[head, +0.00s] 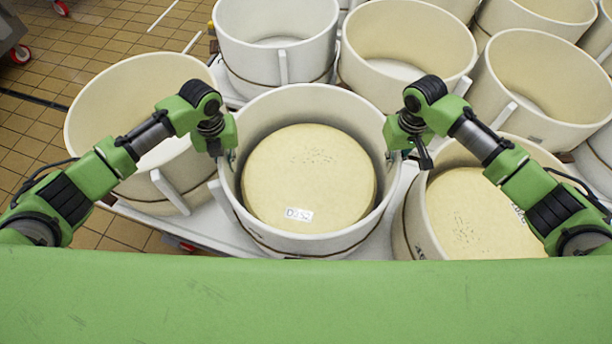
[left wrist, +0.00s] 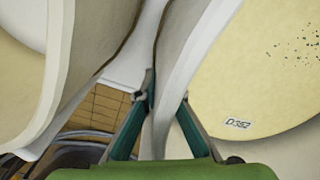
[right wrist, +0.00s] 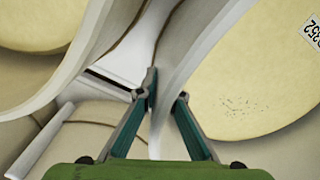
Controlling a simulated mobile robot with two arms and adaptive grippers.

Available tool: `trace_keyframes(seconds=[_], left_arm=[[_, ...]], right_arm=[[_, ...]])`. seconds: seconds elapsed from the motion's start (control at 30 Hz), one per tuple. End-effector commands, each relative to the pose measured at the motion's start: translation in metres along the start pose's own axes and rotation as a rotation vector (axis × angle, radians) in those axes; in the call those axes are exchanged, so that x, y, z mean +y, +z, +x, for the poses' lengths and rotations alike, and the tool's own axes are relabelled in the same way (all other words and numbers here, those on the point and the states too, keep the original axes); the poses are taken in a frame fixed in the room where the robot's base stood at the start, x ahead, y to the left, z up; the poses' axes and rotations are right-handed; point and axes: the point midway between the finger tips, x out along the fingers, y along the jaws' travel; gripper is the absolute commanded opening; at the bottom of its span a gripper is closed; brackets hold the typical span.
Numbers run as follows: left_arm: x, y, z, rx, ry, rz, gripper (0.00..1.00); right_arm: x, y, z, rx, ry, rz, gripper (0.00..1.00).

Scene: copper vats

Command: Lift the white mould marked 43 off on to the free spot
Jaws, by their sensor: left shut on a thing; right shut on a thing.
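A round white mould (head: 305,104) stands in the middle of the head view, holding a pale yellow cheese (head: 310,170) with a white label that reads like D352. I cannot read a 43 on the mould. My left gripper (head: 226,158) is shut on its left rim; the mould's wall also passes between the fingers in the left wrist view (left wrist: 166,92). My right gripper (head: 399,154) is shut on its right rim, and the right wrist view (right wrist: 166,92) shows the wall between the fingers. I cannot tell whether the mould's underside touches the white surface (head: 222,228).
An empty mould (head: 112,108) stands close on the left. Another mould (head: 413,212) with a cheese stands close on the right, partly behind my right arm. Several empty moulds, including one directly behind (head: 270,22), crowd the back. Tiled floor (head: 40,130) lies to the left.

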Motion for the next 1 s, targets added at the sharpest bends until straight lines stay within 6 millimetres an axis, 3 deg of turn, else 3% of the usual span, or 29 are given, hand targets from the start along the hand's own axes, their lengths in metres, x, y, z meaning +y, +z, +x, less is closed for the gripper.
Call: trace_keyframes(seconds=[1.0], left_arm=[[-0.001, 0.001, -0.1, -0.002, -0.002, 0.0, 0.0]], right_arm=[[0.0, -0.001, -0.1, 0.003, -0.001, 0.0, 0.0]])
